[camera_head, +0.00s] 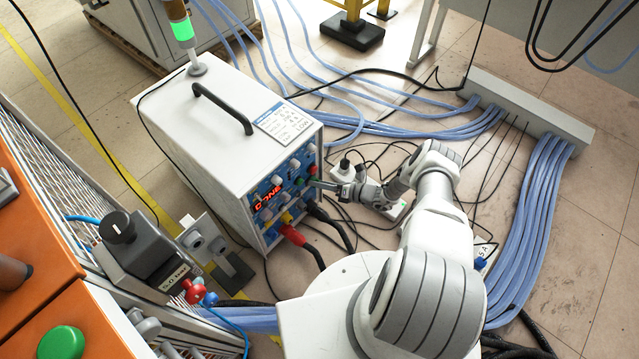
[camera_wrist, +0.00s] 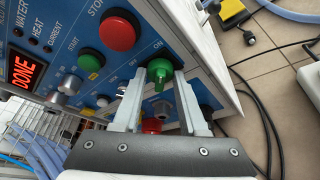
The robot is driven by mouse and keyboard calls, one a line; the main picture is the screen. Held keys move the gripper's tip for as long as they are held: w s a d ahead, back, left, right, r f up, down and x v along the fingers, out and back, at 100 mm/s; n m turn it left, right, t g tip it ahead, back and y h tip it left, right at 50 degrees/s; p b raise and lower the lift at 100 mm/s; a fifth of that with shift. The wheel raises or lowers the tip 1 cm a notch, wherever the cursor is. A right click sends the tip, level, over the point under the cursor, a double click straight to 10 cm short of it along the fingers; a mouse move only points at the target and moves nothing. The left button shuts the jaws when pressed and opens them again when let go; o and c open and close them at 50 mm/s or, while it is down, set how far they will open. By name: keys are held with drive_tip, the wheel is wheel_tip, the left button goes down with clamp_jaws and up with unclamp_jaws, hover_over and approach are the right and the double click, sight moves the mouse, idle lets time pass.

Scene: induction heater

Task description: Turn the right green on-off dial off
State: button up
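The green on-off dial (camera_wrist: 160,74) is at the right side of the blue control panel (camera_wrist: 118,70) in the wrist view, with ON and OFF lettering around it. Its handle points roughly down in that view. My gripper (camera_wrist: 161,77) is open, with one finger on each side of the dial. Gaps show between the fingers and the dial, and I cannot tell whether either one touches it. In the head view my gripper (camera_head: 316,183) reaches the front of the white heater box (camera_head: 205,120). The dial is too small there to make out clearly.
A red stop button (camera_wrist: 118,33) and a green start button (camera_wrist: 90,60) sit left of the dial. A red display (camera_wrist: 22,72) reads DONE. Red plug connectors (camera_head: 291,235) and black cables stick out below the panel. Blue hoses (camera_head: 420,128) lie on the floor.

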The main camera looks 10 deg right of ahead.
clamp_jaws()
drive_tip(key=shift+r, duration=0.1)
drive_tip(key=shift+s+a+n+t+h+p, duration=0.1)
drive_tip(key=shift+n+t+h+p, duration=0.3)
drive_tip(key=shift+n+h+p, duration=0.85)
drive_tip(key=shift+s+a+n+t+h+p, duration=0.1)
drive_tip(key=shift+n+t+h+p, duration=0.5)
drive_tip(key=shift+n, duration=1.15)
drive_tip(key=o, duration=0.7)
unclamp_jaws()
